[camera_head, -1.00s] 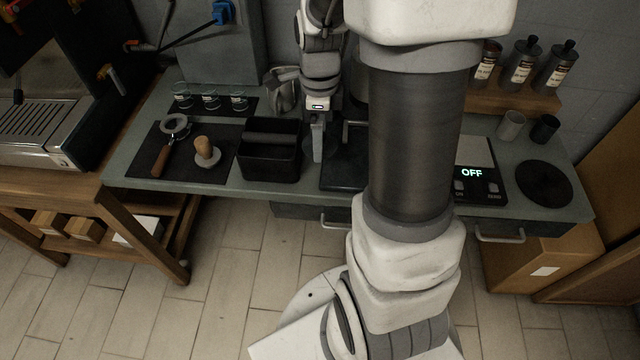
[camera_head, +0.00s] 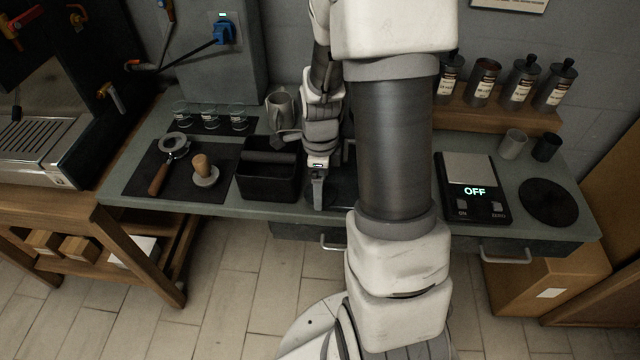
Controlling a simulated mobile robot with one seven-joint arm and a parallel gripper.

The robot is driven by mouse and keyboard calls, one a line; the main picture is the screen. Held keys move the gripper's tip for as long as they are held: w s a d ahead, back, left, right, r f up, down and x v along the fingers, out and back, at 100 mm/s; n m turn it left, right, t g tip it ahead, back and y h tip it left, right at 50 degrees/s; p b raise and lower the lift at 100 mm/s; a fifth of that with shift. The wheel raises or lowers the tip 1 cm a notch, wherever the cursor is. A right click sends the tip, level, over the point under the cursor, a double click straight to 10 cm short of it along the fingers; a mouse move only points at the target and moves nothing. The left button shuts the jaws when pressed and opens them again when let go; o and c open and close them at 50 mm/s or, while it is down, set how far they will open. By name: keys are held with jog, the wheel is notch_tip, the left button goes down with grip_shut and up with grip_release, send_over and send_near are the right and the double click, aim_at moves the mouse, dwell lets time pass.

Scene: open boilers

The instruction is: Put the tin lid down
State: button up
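Several dark tins with pale labels stand on the wooden shelf at the back right. One tin (camera_head: 484,82) shows no knobbed lid on top; the tins to its right (camera_head: 521,82) and (camera_head: 558,85) have black knobbed lids. I cannot make out a loose tin lid. My gripper (camera_head: 318,194) points down near the counter's front edge, just right of the black knock box (camera_head: 268,176). Its fingers are seen edge-on, so their opening and anything between them cannot be told. My arm hides part of the counter's middle.
The scale (camera_head: 471,187) reads OFF; a round black mat (camera_head: 548,202) lies right of it, with two cups (camera_head: 513,144) behind. A metal pitcher (camera_head: 280,110) stands behind the knock box. A portafilter (camera_head: 168,165) and tamper (camera_head: 205,171) lie left.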

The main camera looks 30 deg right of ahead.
jog(key=shift+f, duration=0.3)
jog(key=o, duration=1)
jog(key=shift+r, duration=0.1)
jog(key=shift+r, duration=0.1)
